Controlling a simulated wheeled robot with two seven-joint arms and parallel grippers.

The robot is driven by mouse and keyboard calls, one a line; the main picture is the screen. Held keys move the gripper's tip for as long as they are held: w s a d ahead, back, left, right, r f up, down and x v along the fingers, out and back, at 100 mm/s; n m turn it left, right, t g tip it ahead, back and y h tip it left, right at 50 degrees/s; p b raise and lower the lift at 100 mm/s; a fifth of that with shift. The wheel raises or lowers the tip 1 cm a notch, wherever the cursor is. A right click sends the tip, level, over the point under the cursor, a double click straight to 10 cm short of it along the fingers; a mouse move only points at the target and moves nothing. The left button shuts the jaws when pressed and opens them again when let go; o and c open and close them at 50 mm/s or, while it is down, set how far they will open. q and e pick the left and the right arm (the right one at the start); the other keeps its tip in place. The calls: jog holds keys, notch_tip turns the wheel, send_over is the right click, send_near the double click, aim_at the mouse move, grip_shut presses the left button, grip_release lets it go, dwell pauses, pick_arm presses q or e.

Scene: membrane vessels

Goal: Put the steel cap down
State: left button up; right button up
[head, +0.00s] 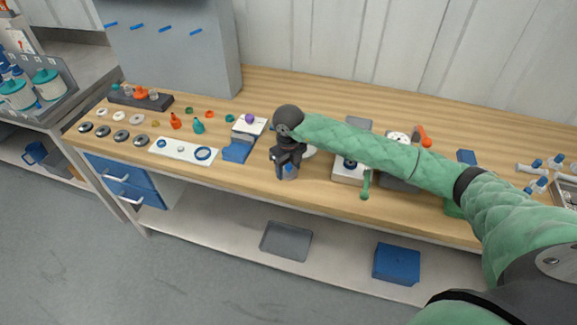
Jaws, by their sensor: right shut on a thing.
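My right gripper (288,163) is over the front part of the wooden bench, near its front edge. It is shut on the steel cap, which is small in view and largely hidden by the dark fingers. A grey and blue shape shows at the fingertips; I cannot tell whether it touches the bench. Several grey steel discs (121,136) lie in a row at the bench's left end. My left gripper is out of view.
Left of my right gripper are a blue block (237,151) and a white tray (184,151) with rings. A white-topped device (348,169) stands to the right under my arm. The wooden bench (310,88) is clear along the back.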

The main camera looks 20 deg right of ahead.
aim_at(288, 165)
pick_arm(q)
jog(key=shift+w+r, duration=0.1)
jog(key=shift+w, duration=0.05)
pick_arm(e)
jog(key=shift+f, duration=0.1)
jog(key=o, duration=1.1)
jog(key=shift+c, duration=0.2)
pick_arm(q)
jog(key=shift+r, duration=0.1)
pick_arm(e)
jog(key=shift+r, duration=0.45)
notch_tip(288, 165, up, 10)
jog(key=b, duration=0.5)
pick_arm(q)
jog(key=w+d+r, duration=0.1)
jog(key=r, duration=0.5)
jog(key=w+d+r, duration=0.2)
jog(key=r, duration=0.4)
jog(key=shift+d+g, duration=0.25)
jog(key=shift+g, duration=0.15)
pick_arm(e)
jog(key=shift+r, duration=0.7)
